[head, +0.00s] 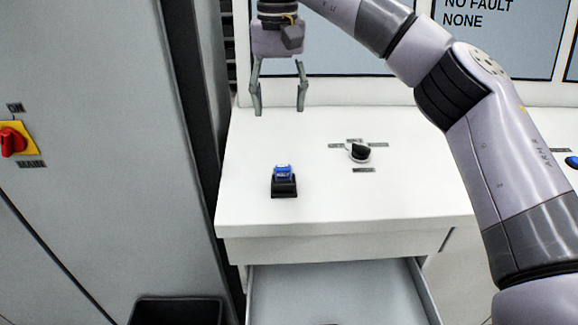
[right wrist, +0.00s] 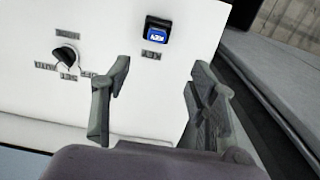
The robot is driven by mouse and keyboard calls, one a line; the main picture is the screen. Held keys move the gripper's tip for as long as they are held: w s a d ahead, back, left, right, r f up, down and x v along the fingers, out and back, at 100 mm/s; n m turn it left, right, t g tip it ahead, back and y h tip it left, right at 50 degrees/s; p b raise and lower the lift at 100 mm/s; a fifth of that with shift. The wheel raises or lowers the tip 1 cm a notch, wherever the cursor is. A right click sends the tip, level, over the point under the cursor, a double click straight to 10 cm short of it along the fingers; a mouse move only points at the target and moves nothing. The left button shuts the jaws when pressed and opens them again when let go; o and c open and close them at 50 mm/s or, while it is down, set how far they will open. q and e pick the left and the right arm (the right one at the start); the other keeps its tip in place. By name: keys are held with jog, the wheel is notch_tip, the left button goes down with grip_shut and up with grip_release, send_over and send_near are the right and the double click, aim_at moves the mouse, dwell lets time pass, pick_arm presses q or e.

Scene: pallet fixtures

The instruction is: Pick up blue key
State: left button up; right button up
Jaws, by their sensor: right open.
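The blue key (head: 283,171) sits in a small black holder (head: 284,188) on the white console top. In the right wrist view the blue key (right wrist: 156,36) shows beyond the fingertips, with the word KEY printed beside it. My right gripper (head: 278,110) is open and empty, above the back left part of the console top, behind and above the key. Its two fingers also show in the right wrist view (right wrist: 160,70), spread apart with nothing between them. My left gripper is in neither view.
A black selector knob (head: 359,152) with small labels stands right of the key. An open drawer (head: 335,295) juts out below the console front. A grey cabinet with a red switch (head: 12,141) is at left. A display panel (head: 480,40) rises behind the console.

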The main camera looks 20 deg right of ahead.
jog(key=f, duration=0.5)
jog(key=shift+s+f, duration=0.2)
jog(key=shift+f, duration=0.2)
jog(key=p, duration=0.1)
send_over(283, 166)
notch_tip(283, 166, down, 5)
jog(key=shift+a+r, duration=0.1)
jog(key=shift+a, duration=0.05)
jog(key=shift+f, duration=0.25)
jog(key=shift+f+p, duration=0.3)
jog(key=shift+p, duration=0.15)
jog(key=f, duration=0.1)
jog(key=f+p, duration=0.2)
jog(key=shift+d+f, duration=0.25)
jog(key=shift+f, duration=0.55)
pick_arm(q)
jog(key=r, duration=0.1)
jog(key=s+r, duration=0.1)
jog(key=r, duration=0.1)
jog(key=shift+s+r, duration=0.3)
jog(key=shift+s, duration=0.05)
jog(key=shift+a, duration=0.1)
